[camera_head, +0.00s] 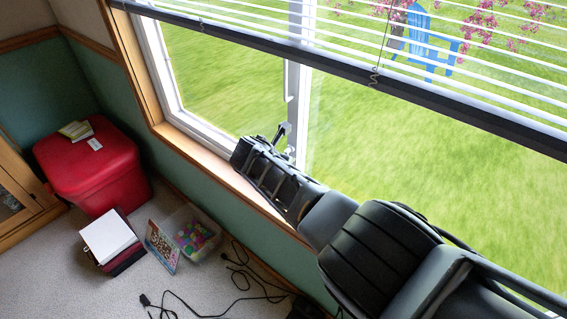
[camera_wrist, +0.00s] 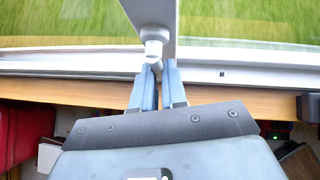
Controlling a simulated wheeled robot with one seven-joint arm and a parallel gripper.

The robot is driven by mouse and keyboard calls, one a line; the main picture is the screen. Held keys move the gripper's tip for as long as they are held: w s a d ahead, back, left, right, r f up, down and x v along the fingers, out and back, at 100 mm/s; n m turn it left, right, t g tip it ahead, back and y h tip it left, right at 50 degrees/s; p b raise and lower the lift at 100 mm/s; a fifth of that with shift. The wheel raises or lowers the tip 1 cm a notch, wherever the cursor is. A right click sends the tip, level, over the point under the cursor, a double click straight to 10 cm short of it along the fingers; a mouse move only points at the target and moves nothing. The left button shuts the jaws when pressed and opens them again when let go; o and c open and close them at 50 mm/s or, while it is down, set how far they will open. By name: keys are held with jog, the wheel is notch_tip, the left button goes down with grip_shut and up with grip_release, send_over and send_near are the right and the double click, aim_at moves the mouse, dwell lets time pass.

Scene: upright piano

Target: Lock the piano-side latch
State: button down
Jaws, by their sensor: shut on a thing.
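The window latch shows in the wrist view as a pale cylindrical knob (camera_wrist: 153,46) below the window's white upright bar (camera_wrist: 152,12). A short grey piece runs from the knob down between the fingertips of my gripper (camera_wrist: 158,72). The two blue-grey fingers are close together, shut on this latch piece. In the head view my gripper (camera_head: 283,132) is at the window's middle upright, just above the sill, and the latch is small and partly hidden there. I cannot tell from these views whether the latch is locked.
The wooden sill (camera_wrist: 90,95) runs below the window. Blinds (camera_head: 330,52) hang across the upper window. A red bin (camera_head: 80,170), a box with papers (camera_head: 108,235), a clear tub of colourful items (camera_head: 193,232) and black cables (camera_head: 240,272) are on the floor.

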jog(key=shift+f, duration=0.1)
jog(key=c, duration=1.2)
grip_release()
jog(key=shift+o, duration=0.2)
jog(key=p+v, duration=0.4)
jog(key=v, duration=0.3)
jog(key=shift+s+r, duration=0.3)
